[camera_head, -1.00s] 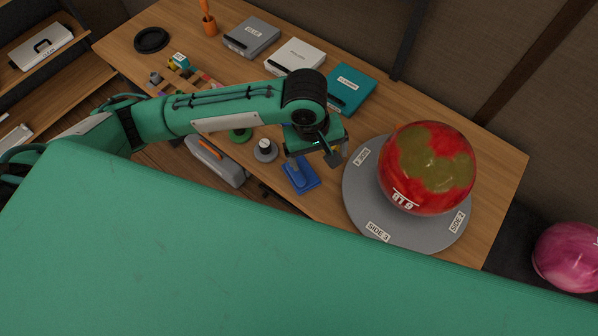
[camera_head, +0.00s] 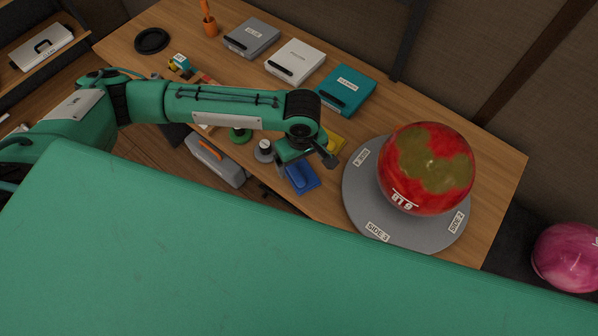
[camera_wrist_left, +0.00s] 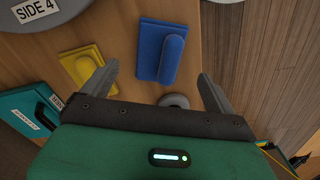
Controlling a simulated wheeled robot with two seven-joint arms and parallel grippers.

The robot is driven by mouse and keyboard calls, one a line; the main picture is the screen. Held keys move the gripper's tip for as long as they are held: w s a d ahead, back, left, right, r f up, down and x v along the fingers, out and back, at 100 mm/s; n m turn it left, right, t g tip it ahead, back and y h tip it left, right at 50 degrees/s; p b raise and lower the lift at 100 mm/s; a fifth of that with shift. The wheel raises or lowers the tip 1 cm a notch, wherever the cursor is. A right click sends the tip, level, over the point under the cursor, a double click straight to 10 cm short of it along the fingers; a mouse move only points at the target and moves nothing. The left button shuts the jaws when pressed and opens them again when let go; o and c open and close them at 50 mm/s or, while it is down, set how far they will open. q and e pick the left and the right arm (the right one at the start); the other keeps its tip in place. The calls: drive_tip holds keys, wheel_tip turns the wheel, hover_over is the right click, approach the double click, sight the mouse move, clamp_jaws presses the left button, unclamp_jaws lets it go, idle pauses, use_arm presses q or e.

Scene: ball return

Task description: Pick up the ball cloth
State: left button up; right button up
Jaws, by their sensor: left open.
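A blue pad with a raised rounded ridge (camera_head: 302,178) lies near the front edge of the desk. It also shows in the left wrist view (camera_wrist_left: 160,50), ahead of and between the fingers. A yellow pad with a similar ridge (camera_head: 334,141) lies beside it, partly hidden by my gripper in the head view; it also shows in the left wrist view (camera_wrist_left: 84,66). I cannot tell by look which is the ball cloth. My left gripper (camera_head: 306,165) is open and empty above the blue pad; its fingers also show in the left wrist view (camera_wrist_left: 158,72). My right gripper is out of view.
A red and olive ball (camera_head: 427,168) rests on a grey turntable (camera_head: 357,203) to the right. Teal (camera_head: 346,88), white (camera_head: 295,60) and grey (camera_head: 252,37) boxes stand behind. A grey knob (camera_head: 264,151) and a green disc (camera_head: 240,135) sit to the left.

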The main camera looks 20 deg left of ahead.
sight(301, 173)
use_arm(q)
wheel_tip(301, 173, down, 5)
drive_tip(key=shift+w+f+p, duration=0.1)
drive_tip(key=shift+p, duration=0.4)
drive_tip(key=shift+c, duration=0.2)
drive_tip(key=c, duration=1)
